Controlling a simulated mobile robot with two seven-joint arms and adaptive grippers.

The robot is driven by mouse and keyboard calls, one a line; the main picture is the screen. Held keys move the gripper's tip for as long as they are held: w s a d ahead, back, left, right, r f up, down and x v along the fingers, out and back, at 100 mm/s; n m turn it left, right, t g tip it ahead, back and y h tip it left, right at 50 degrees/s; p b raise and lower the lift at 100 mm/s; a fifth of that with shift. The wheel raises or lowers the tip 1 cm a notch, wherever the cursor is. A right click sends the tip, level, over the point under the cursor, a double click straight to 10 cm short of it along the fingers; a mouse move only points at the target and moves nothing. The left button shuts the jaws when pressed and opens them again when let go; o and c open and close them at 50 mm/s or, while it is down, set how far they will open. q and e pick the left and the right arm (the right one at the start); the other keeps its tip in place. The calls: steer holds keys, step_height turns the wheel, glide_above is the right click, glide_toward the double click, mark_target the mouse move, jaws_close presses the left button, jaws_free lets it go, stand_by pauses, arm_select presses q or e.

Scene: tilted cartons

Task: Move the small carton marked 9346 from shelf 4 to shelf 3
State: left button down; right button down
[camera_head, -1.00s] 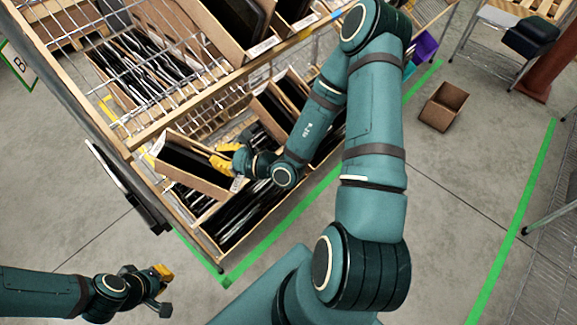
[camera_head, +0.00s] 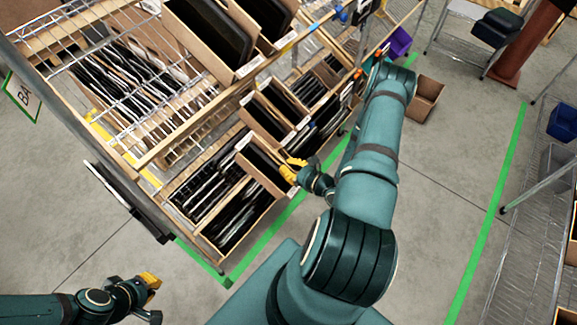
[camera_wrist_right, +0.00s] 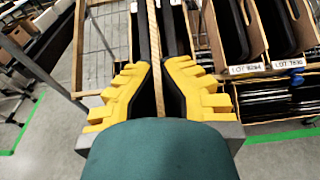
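The small carton (camera_head: 260,177) is brown, open-topped and tilted, with dark flat contents, at the front of the lower shelf tier in the head view. Its number cannot be read. My right gripper (camera_head: 293,171) is at its right end. In the right wrist view, the yellow fingers of my right gripper (camera_wrist_right: 158,95) are closed around a thin cardboard wall. I cannot tell whether the carton touches the shelf. My left gripper (camera_head: 150,282) is at the lower left, away from the rack; its finger opening is not clear.
Other tilted cartons (camera_head: 282,110) with dark contents stand beside the held one. A larger carton (camera_head: 213,72) is on the tier above. A wire-mesh rack edge and post are at the left. A brown box (camera_head: 427,92) sits on the floor. Green tape (camera_head: 268,236) borders the open floor.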

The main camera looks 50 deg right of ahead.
mark_target(272, 157)
steer(key=shift+r+x, duration=0.25)
steer(key=shift+x, duration=1)
steer(key=shift+r+x, duration=0.2)
steer(key=shift+x, duration=1.05)
steer(key=shift+r+b+x, duration=0.2)
steer(key=shift+x, duration=0.75)
steer(key=shift+r+b+x, duration=0.15)
steer(key=shift+b+x, duration=0.1)
steer(key=shift+x, duration=0.75)
steer(key=shift+r+b+x, duration=0.2)
steer(key=shift+x, duration=0.75)
steer(key=shift+r+b+x, duration=0.25)
steer(key=shift+b+x, duration=0.05)
steer(key=shift+x, duration=0.95)
steer(key=shift+r+b+x, duration=0.2)
steer(key=shift+b+x, duration=0.1)
steer(key=shift+x, duration=0.95)
steer(key=w+f+b, duration=0.3)
steer(key=w+b, duration=0.2)
steer(key=w, duration=0.2)
steer(key=shift+w+a+f, duration=0.15)
steer(key=shift+w+a, duration=0.05)
steer(key=shift+a, duration=0.15)
steer(key=shift+w+f, duration=0.1)
steer(key=shift+f, duration=0.1)
